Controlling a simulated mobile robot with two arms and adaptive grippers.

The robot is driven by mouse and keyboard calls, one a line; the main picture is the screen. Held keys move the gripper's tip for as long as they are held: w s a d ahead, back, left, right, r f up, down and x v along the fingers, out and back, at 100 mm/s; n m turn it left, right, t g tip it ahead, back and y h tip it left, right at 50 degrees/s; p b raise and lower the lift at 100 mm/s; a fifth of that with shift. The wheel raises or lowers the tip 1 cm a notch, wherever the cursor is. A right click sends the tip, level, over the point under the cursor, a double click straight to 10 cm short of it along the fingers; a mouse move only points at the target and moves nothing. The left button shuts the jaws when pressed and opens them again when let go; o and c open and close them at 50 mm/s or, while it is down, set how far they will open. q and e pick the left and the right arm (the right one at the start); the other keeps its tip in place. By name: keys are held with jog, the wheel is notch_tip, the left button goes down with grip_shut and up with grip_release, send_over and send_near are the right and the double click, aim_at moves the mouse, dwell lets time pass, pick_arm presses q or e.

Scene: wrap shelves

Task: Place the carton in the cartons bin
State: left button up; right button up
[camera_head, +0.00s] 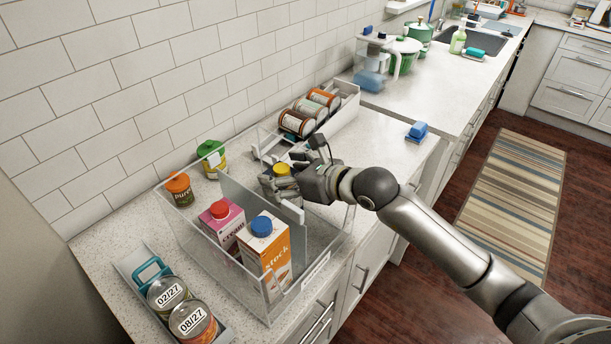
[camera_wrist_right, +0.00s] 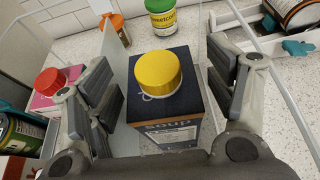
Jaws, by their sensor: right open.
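The dark blue soup carton (camera_wrist_right: 165,105) has a yellow cap and stands between the spread fingers of my right gripper (camera_wrist_right: 165,100), seen from above in the wrist view. In the head view only its yellow cap (camera_head: 282,169) shows clearly; my right gripper (camera_head: 290,178) hides much of the rest. My right gripper is open around the carton. The clear bin (camera_head: 316,268) with a label on its front surrounds this spot. I cannot tell whether the carton rests on the bin's floor. My left gripper is not in view.
A pink carton (camera_head: 221,219) and an orange stock carton (camera_head: 265,255) stand in the bin, on the near side of its clear divider (camera_head: 240,195). Jars (camera_head: 180,190) stand behind. A rack of cans (camera_head: 296,123) lies beyond; dated cans (camera_head: 195,322) are in front. Counter to the right is clear except a blue sponge (camera_head: 417,130).

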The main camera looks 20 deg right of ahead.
jog(key=b+v, duration=0.3)
jog(key=v, duration=0.8)
jog(key=shift+s, duration=0.25)
